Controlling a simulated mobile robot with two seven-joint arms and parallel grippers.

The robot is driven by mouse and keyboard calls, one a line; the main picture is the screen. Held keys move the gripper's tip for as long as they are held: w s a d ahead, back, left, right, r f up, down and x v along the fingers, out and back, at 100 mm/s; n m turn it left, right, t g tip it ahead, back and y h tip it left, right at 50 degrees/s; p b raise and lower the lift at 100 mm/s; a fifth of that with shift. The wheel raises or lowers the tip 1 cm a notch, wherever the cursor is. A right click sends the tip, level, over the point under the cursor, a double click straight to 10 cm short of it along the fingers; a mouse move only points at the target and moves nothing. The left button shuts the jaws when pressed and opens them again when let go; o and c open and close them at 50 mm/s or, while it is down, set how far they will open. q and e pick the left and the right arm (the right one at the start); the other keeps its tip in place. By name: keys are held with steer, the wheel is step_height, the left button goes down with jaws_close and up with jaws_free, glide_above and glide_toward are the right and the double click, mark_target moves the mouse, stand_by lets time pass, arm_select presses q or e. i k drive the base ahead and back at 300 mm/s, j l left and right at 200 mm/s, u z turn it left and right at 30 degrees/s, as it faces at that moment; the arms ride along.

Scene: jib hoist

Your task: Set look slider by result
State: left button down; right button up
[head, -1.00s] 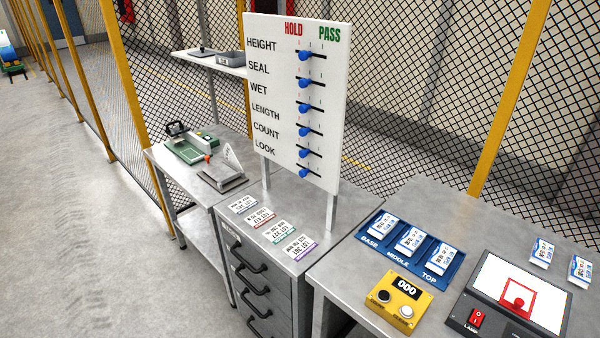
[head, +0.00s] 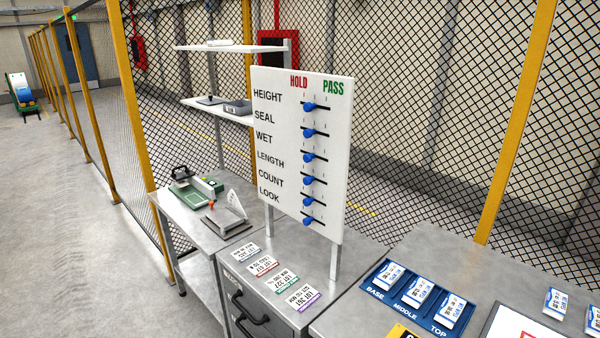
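A white board (head: 282,150) stands on two legs on the metal bench, with HOLD in red and PASS in green at its top. Its rows read HEIGHT, SEAL, WET, LENGTH, COUNT and LOOK, each with a blue knob on a black slot. The LOOK slider knob (head: 308,220) is in the lowest row, at the left, HOLD end of its slot. The other knobs, such as the HEIGHT knob (head: 309,107), also sit toward the left of their slots. Neither of my grippers is in view.
Several printed lot cards (head: 283,283) lie on the drawer cabinet in front of the board. A blue tray (head: 375,291) labelled BASE, MIDDLE, TOP holds packets at right. A green device (head: 190,190) and a metal stand (head: 225,222) are at left. Mesh fencing runs behind.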

mark_target(306, 220)
steer(key=i+j, duration=0.15)
steer(key=j, duration=0.2)
steer(key=i+j+z, duration=0.1)
steer(key=j, duration=0.3)
steer(key=i+j+z, duration=0.1)
steer(key=j, duration=0.3)
steer(key=i+j, duration=0.25)
steer(key=j, duration=0.15)
steer(key=i+j+z, duration=0.1)
steer(key=j, duration=0.25)
steer(key=i+j, duration=0.15)
steer(key=j, duration=0.25)
steer(key=z, duration=0.05)
